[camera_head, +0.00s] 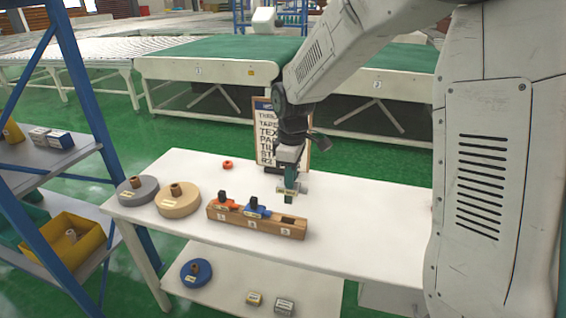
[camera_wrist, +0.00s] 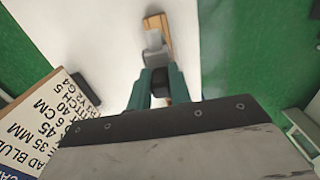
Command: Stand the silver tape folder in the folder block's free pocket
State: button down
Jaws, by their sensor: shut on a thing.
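My gripper (camera_head: 291,190) points down above the white table, just behind the right end of the wooden folder block (camera_head: 230,216). In the wrist view my gripper (camera_wrist: 159,78) has its teal fingers closed on the dark part of the silver tape folder (camera_wrist: 154,46), whose grey part reaches out beyond the fingertips. In the head view the fingers mostly hide the folder. The block has numbered pockets: an orange folder (camera_head: 226,204) stands in 1, a blue folder (camera_head: 257,210) in 2, and pocket 3 (camera_head: 288,221) is empty. The wrist view shows part of the block (camera_wrist: 160,20) beyond the folder.
A grey roll (camera_head: 137,190) and a beige roll (camera_head: 178,200) lie left of the block. A small red ring (camera_head: 227,164) lies behind it. A printed board (camera_head: 266,138) stands at the table's back edge, close to my gripper. The table's right part is clear.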

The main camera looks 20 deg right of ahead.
aim_at(290, 204)
jog(key=shift+w+r, duration=0.15)
jog(key=shift+w, duration=0.05)
jog(key=shift+s+f, duration=0.1)
jog(key=shift+f, duration=2.85)
jog(key=shift+f, duration=2.8)
jog(key=c, duration=1.2)
grip_release()
notch_tip(290, 204, up, 8)
jog(key=shift+f, duration=0.1)
